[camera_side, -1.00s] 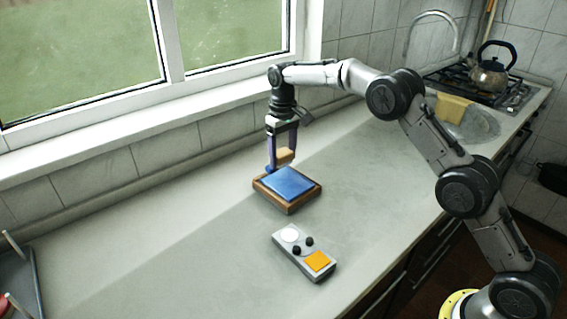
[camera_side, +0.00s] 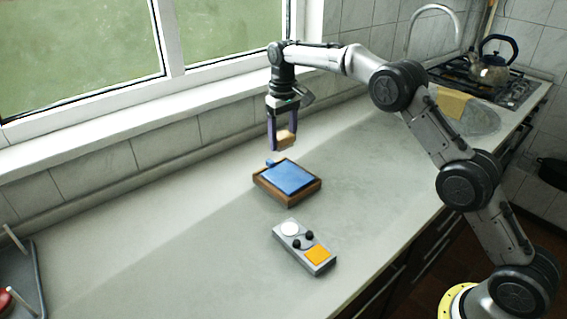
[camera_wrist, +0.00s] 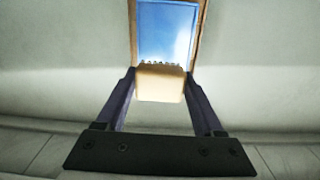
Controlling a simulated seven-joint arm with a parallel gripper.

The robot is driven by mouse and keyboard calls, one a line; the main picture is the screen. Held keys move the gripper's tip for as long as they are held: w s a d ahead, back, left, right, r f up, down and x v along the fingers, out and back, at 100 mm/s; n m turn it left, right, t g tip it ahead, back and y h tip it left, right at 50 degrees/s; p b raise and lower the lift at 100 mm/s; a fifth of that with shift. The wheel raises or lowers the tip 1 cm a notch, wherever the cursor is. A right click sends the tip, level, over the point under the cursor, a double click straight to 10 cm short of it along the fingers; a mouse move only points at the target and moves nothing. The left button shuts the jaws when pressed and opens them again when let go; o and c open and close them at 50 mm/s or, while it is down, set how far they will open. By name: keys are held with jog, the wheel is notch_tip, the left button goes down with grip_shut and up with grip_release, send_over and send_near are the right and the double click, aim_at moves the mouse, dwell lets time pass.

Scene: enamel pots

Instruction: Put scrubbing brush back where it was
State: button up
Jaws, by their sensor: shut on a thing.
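My gripper (camera_side: 284,142) is shut on the scrubbing brush (camera_side: 287,137), a tan wooden block, and holds it in the air above the back of the wooden box. In the wrist view the brush (camera_wrist: 160,83) sits between the two fingers, with a row of bristle tufts along its far edge. The wooden box (camera_side: 290,203) has a blue top (camera_side: 289,176) and rests on the counter. The blue top also shows in the wrist view (camera_wrist: 166,32), just beyond the brush. A small blue piece (camera_side: 270,163) sticks out at the box's back left.
A grey control box (camera_side: 304,248) with a white disc, black knobs and an orange square lies in front of the wooden box. A tray (camera_side: 40,285) stands at the far left. The counter left of the box is clear.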

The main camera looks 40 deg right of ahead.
jog(key=shift+w+f, duration=0.15)
jog(key=shift+s+a+f+m, duration=0.3)
jog(key=shift+s+f+m, duration=0.2)
jog(key=shift+s+f, duration=0.35)
jog(key=s+a, duration=0.2)
jog(key=s, duration=0.1)
jog(key=shift+s+a+f, duration=0.1)
jog(key=shift+s+a, duration=0.1)
jog(key=shift+a, duration=0.05)
jog(key=s+a+r, duration=0.2)
jog(key=s+a, duration=0.3)
jog(key=s, duration=0.5)
jog(key=n, duration=0.1)
send_over(249, 208)
jog(key=s, duration=0.1)
jog(key=f, duration=0.6)
jog(key=shift+s+d+f, duration=0.1)
jog(key=shift+d+f, duration=0.1)
jog(key=shift+f, duration=0.1)
jog(key=shift+w+a+f, duration=0.15)
jog(key=shift+w+f, duration=0.3)
jog(key=shift+f, duration=0.15)
jog(key=shift+w+f, duration=0.15)
jog(key=shift+f, duration=1.5)
